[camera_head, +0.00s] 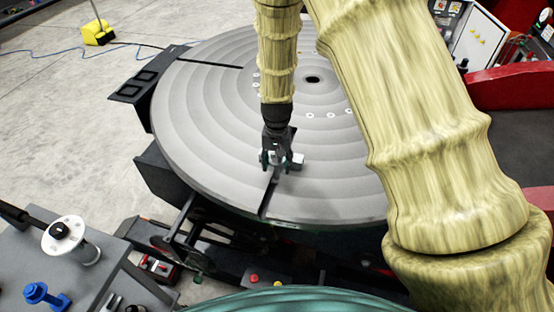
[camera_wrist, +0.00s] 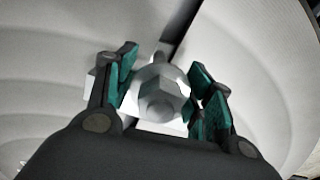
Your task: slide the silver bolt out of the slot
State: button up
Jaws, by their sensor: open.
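The silver bolt (camera_wrist: 158,92) stands between the two teal-padded fingers of my gripper (camera_wrist: 163,95) in the wrist view, with gaps showing on both sides. In the head view my gripper (camera_head: 277,163) is low over the round grey table (camera_head: 205,140), at the dark slot (camera_head: 268,198) that runs out to the near rim. The fingers are open around the bolt. A light block or plate (camera_head: 298,160) shows beside the fingers. In the head view the gripper hides most of the bolt.
A side bench (camera_head: 30,265) at lower left holds a silver flanged part (camera_head: 70,240) and a blue bolt (camera_head: 45,296). Red and yellow buttons (camera_head: 265,279) sit below the near rim. A yellow object (camera_head: 98,33) stands on open floor. A control panel (camera_head: 478,35) is at upper right.

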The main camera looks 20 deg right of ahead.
jog(key=c, duration=1.2)
jog(key=shift+o, duration=0.2)
jog(key=shift+r, duration=0.2)
jog(key=shift+s+p, duration=0.1)
jog(key=shift+p, duration=0.2)
jog(key=shift+s+a+p, duration=0.2)
jog(key=shift+s+a, duration=0.55)
jog(key=shift+s, duration=0.3)
jog(key=shift+s+a+p, duration=0.25)
jog(key=shift+s+a, duration=0.5)
jog(key=shift+s, duration=0.35)
jog(key=shift+s+a+p, duration=0.2)
jog(key=shift+s+a, duration=0.55)
jog(key=shift+s, duration=0.3)
jog(key=shift+s+a+p, duration=0.2)
jog(key=shift+s+a, duration=0.55)
jog(key=shift+s, duration=0.35)
jog(key=shift+s+a+p, duration=0.2)
jog(key=shift+s+a, duration=0.55)
jog(key=shift+s, duration=0.4)
jog(key=shift+s+a+p, duration=0.2)
jog(key=shift+s+a, duration=0.55)
jog(key=shift+s, duration=0.35)
jog(key=shift+s+a, duration=0.1)
jog(key=shift+s, duration=0.1)
